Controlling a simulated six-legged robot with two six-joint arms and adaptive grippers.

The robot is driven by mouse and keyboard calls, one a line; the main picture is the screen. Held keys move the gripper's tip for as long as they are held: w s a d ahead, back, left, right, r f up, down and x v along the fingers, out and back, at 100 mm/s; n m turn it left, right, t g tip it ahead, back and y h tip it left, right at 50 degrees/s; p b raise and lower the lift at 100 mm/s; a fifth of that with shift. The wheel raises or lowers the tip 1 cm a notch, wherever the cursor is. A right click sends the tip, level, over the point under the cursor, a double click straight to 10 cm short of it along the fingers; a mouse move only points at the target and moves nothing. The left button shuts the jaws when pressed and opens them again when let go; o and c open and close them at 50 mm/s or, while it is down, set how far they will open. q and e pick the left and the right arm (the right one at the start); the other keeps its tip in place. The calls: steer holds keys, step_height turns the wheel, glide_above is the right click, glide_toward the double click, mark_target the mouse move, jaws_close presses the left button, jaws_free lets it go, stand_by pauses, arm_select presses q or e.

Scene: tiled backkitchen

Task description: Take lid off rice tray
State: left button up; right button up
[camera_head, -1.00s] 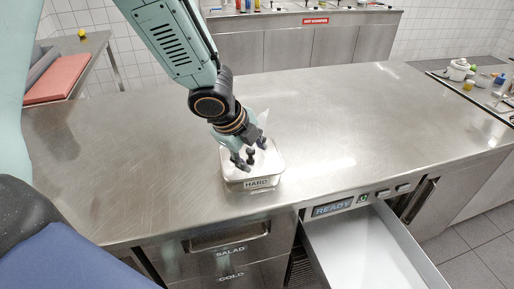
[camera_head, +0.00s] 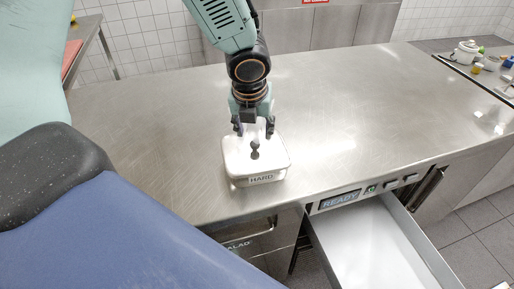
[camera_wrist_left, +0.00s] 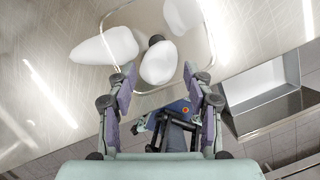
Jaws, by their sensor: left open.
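A shallow rectangular tray (camera_head: 257,182) labelled HARD stands on the steel counter, near its front edge. Its lid (camera_head: 275,150) is on, with a small black knob (camera_head: 255,150) at the middle. My left gripper (camera_head: 254,128) is open and empty over the far side of the tray, fingers pointing down, just behind the knob. I see no tray marked rice. My right gripper is out of view.
An open, empty drawer (camera_head: 375,250) sticks out below the counter at the front right, under a READY panel (camera_head: 340,199). The counter (camera_head: 350,110) around the tray is clear. A white pot (camera_head: 466,51) and small items stand at the far right.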

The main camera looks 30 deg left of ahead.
mark_target(255, 143)
arm_select(q)
steer(key=shift+a+f+b, duration=0.25)
steer(key=shift+f+b, duration=0.25)
steer(key=shift+f, duration=0.6)
steer(key=f, duration=0.1)
steer(key=w+f, duration=0.1)
steer(key=w+a+f+b, duration=0.1)
steer(key=f, duration=0.1)
steer(key=shift+w, duration=0.25)
steer(key=shift+w+f, duration=0.15)
steer(key=shift+f, duration=0.35)
steer(key=shift+s+r, duration=0.2)
steer(key=shift+s, duration=0.05)
steer(key=shift+c, duration=0.3)
steer(key=shift+w+f, duration=0.1)
steer(key=shift+w, duration=0.15)
steer(key=c, duration=0.6)
steer(key=shift+s, duration=0.15)
jaws_close()
